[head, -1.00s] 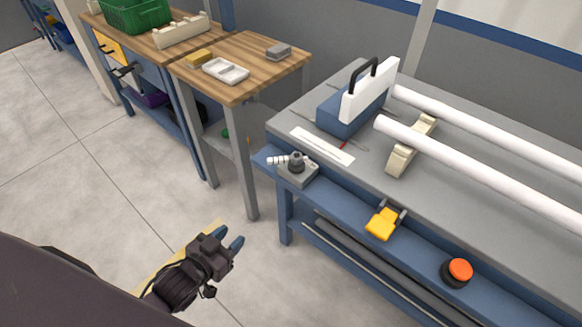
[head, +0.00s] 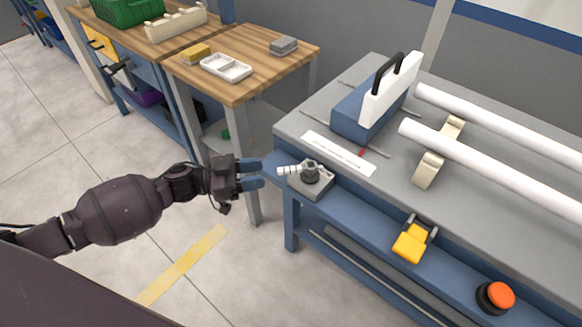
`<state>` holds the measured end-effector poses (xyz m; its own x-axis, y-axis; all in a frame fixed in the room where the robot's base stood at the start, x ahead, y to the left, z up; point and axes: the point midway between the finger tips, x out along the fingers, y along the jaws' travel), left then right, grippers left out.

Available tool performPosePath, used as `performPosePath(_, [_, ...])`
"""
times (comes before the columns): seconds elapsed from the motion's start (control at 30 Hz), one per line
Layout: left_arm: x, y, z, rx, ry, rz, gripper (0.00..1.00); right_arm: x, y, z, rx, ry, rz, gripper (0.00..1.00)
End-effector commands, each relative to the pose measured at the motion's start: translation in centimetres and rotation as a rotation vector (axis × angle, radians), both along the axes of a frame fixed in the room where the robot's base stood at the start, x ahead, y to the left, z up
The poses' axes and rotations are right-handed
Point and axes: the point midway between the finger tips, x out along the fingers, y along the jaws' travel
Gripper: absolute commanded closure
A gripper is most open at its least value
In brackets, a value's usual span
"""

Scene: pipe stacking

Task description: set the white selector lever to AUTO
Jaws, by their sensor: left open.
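The white selector lever (head: 290,170) sticks out to the left from a dark round knob on a grey selector box (head: 311,186). The box sits at the near left corner of the workbench, on its blue front rail. Any AUTO marking is too small to read. My left gripper (head: 262,175) is open, with its blue fingertips pointing right, just left of the lever's tip. Whether the fingertips touch the lever or stand a little apart from it, I cannot tell. My right gripper is not in the view.
A yellow latch-like part (head: 411,243) and an orange push button (head: 497,296) sit on the blue front rail. White pipes (head: 480,160) rest on a cream support (head: 437,160). A blue and white toolbox-like case (head: 365,110) stands behind. A wooden table (head: 270,70) is behind my gripper.

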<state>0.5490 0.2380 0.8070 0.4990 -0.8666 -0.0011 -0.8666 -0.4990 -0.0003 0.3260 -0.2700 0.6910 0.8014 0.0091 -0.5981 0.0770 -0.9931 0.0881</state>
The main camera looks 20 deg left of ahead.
Motion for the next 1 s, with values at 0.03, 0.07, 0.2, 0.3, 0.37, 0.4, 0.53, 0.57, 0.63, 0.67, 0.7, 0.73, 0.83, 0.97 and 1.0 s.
performPosePath(0.03, [0.5, -0.9, 0.0, -0.003, -0.002, -0.002, 0.58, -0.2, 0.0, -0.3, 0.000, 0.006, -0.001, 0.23])
performPosePath(0.07, [0.8, -1.3, 0.0, -0.003, -0.001, -0.002, 0.58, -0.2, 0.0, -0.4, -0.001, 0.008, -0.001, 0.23])
performPosePath(0.2, [2.0, -3.5, -0.1, -0.003, -0.001, 0.000, 0.58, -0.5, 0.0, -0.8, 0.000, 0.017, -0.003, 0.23])
performPosePath(0.3, [2.7, -4.9, -0.1, -0.004, 0.000, -0.001, 0.58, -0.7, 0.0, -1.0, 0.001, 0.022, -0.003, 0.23])
performPosePath(0.37, [3.2, -5.5, -0.1, -0.002, -0.001, 0.000, 0.58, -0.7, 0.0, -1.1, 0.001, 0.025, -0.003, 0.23])
performPosePath(0.4, [3.4, -5.9, -0.1, -0.003, 0.001, 0.000, 0.58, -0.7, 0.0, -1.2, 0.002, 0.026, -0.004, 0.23])
performPosePath(0.53, [4.0, -6.9, -0.1, -0.001, 0.000, 0.001, 0.58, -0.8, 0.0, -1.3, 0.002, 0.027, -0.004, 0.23])
performPosePath(0.57, [4.0, -7.0, -0.1, -0.001, 0.000, 0.002, 0.58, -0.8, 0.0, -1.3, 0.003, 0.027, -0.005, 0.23])
performPosePath(0.63, [4.1, -7.3, -0.1, 0.000, 0.001, 0.001, 0.58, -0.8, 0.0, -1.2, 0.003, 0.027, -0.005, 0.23])
performPosePath(0.67, [4.2, -7.3, -0.1, 0.000, 0.001, 0.001, 0.58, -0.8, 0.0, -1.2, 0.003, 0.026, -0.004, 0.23])
performPosePath(0.7, [4.2, -7.4, -0.1, 0.000, 0.001, 0.001, 0.58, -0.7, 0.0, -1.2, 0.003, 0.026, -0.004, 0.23])
performPosePath(0.73, [4.2, -7.4, 0.0, 0.000, 0.001, 0.001, 0.58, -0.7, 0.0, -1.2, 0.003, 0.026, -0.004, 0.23])
performPosePath(0.83, [4.2, -7.4, 0.0, 0.000, 0.001, 0.002, 0.58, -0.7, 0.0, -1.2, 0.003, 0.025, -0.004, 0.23])
performPosePath(0.97, [4.2, -7.4, 0.0, -0.001, 0.000, 0.002, 0.62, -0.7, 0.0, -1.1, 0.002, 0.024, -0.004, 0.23])
performPosePath(1.0, [4.2, -7.4, 0.0, -0.001, 0.000, 0.002, 0.68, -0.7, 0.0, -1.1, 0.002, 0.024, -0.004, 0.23])
